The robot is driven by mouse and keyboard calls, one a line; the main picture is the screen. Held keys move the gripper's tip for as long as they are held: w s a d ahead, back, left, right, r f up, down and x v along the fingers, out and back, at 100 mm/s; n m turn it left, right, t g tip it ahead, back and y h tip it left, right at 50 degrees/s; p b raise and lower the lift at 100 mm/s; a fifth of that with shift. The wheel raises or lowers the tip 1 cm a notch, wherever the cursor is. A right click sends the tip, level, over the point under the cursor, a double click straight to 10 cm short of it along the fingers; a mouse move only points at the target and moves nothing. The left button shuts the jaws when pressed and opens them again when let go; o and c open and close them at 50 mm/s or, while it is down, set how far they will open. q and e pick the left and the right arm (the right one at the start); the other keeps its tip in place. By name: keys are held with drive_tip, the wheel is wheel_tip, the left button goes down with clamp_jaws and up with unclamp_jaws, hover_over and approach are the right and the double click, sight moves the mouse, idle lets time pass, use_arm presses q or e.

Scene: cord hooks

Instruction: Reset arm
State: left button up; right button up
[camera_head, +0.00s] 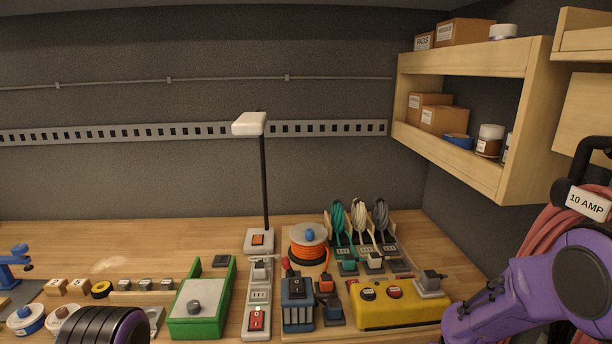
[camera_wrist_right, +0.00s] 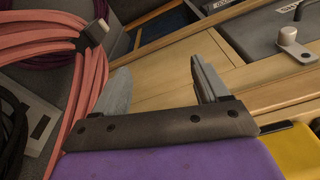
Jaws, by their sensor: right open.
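My right gripper (camera_wrist_right: 163,88) is open, with nothing between its two grey fingers. A coiled pink cord (camera_wrist_right: 45,42) with a dark tie hangs left of the fingers in the right wrist view, apart from them as far as I can tell. In the head view my purple right arm comes in at the lower right, in front of a reddish cord (camera_head: 546,232) under a black hook with a "10 AMP" tag (camera_head: 588,204). The right fingers are outside the head view. A dark ribbed part of my left arm shows at the bottom left; its gripper is not in view.
The wooden bench (camera_head: 150,240) holds a green box (camera_head: 203,305), a white power strip (camera_head: 259,295), an orange cord reel (camera_head: 309,244) and a yellow box (camera_head: 390,305). Three coiled cords stand behind. A wooden shelf (camera_head: 470,165) overhangs at right.

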drive_tip(key=s+f+m+b, duration=0.1)
drive_tip(key=s+f+b, duration=0.1)
drive_tip(key=s+f, duration=0.35)
drive_tip(key=s+f+m+b, duration=0.1)
drive_tip(key=s+f, duration=0.1)
drive_tip(key=f, duration=0.7)
drive_tip(key=s+f+m+t+h+b, duration=0.1)
drive_tip(key=s+f, duration=0.3)
drive_tip(key=s, duration=0.5)
drive_tip(key=s+f+m+t+h+b, duration=0.1)
drive_tip(key=s+f, duration=0.4)
drive_tip(key=s, duration=0.5)
drive_tip(key=shift+s+d+m+h+b, duration=0.2)
drive_tip(key=shift+d+m+h+b, duration=0.2)
drive_tip(key=shift+h+b, duration=0.5)
